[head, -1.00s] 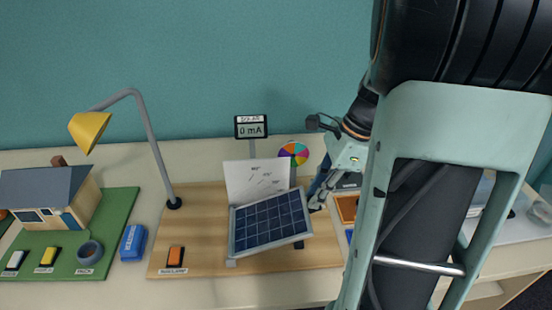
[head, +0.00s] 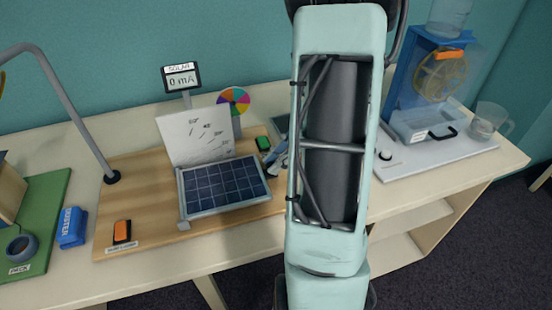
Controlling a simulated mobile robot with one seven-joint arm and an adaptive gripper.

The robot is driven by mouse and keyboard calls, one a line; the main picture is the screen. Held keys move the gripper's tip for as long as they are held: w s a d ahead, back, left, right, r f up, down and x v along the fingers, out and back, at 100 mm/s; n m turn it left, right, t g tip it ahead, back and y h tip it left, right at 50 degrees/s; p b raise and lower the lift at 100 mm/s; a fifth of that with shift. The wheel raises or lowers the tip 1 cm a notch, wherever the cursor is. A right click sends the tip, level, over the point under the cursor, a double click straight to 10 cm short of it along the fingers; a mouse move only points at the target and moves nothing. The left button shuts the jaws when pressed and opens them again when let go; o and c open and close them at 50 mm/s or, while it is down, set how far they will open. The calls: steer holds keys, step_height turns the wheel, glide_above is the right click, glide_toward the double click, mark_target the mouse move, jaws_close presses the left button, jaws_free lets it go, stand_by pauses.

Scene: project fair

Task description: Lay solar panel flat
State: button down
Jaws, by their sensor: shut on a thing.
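The solar panel (head: 222,186), dark blue cells in a pale frame, sits on a wooden board (head: 140,190) in the head view. It is tilted, its near edge by a small grey bracket at the lower left. A white card with angle marks (head: 196,137) stands upright behind it. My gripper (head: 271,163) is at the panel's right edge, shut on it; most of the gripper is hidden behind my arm. A meter marked SOLAR (head: 181,78) reads 0 mA behind the card.
A lamp post (head: 75,110) and an orange switch (head: 122,231) are left of the panel. A colour wheel (head: 233,100) and a green item (head: 263,143) are behind it. A blue water-wheel stand (head: 430,85) and a clear jug (head: 488,120) stand at right.

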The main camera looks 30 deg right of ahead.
steer(key=shift+s+f, duration=0.1)
steer(key=shift+f, duration=0.1)
steer(key=c, duration=1.8)
jaws_free()
steer(key=shift+r, duration=0.15)
steer(key=v, duration=1.1)
steer(key=shift+d+r, duration=0.3)
